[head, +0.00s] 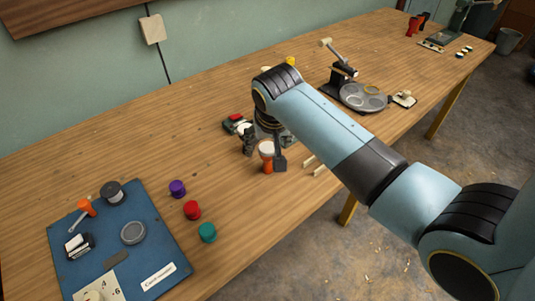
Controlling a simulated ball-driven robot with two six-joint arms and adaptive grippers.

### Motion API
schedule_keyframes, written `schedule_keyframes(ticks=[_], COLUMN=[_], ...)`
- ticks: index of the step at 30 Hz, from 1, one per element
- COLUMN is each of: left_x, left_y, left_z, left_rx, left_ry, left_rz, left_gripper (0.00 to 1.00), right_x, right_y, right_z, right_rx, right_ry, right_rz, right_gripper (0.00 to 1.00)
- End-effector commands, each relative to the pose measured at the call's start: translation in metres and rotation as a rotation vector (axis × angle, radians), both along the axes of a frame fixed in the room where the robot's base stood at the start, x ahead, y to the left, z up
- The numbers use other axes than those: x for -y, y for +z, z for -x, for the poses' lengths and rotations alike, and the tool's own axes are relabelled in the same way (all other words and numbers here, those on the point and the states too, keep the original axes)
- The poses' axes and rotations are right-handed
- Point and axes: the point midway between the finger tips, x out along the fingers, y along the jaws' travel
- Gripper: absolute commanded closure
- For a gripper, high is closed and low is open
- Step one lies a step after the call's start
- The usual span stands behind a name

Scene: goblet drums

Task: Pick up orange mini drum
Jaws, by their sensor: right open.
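The orange mini drum (268,163), goblet-shaped with a pale top, stands upright on the wooden table below the end of my right arm. My right gripper (264,152) is open, pointing down, with one dark finger to the left of the drum and the other close by its right side. I cannot tell whether either finger touches it. My arm's wrist hides part of the table behind the drum. My left gripper is not in view.
Purple (177,188), red (192,210) and teal (207,232) small drums stand left of the gripper. A blue board (165,240) holds tools and tins. A black press (343,80) stands behind.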

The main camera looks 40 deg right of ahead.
Motion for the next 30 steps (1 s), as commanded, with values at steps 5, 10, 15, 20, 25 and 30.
schedule_keyframes(ticks=[5, 10, 15, 20, 25, 30], left_x=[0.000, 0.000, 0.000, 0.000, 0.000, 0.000], left_y=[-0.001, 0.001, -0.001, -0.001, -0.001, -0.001], left_z=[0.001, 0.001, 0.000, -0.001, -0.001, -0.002], left_rx=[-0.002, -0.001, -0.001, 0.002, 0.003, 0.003], left_ry=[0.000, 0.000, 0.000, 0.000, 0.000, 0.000], left_rz=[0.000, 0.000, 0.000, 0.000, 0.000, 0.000], left_gripper=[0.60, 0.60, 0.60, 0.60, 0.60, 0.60], right_x=[0.003, 0.010, 0.013, 0.014, 0.014, 0.014], right_y=[-0.014, -0.035, -0.055, -0.059, -0.058, -0.058], right_z=[-0.004, -0.011, -0.018, -0.019, -0.019, -0.019], right_rx=[-0.001, -0.003, 0.000, 0.001, 0.001, 0.001], right_ry=[0.001, 0.001, 0.001, 0.001, 0.001, 0.002], right_rz=[0.000, 0.001, 0.000, 0.000, 0.000, 0.000], right_gripper=[0.26, 0.26, 0.26, 0.26, 0.31, 0.53])
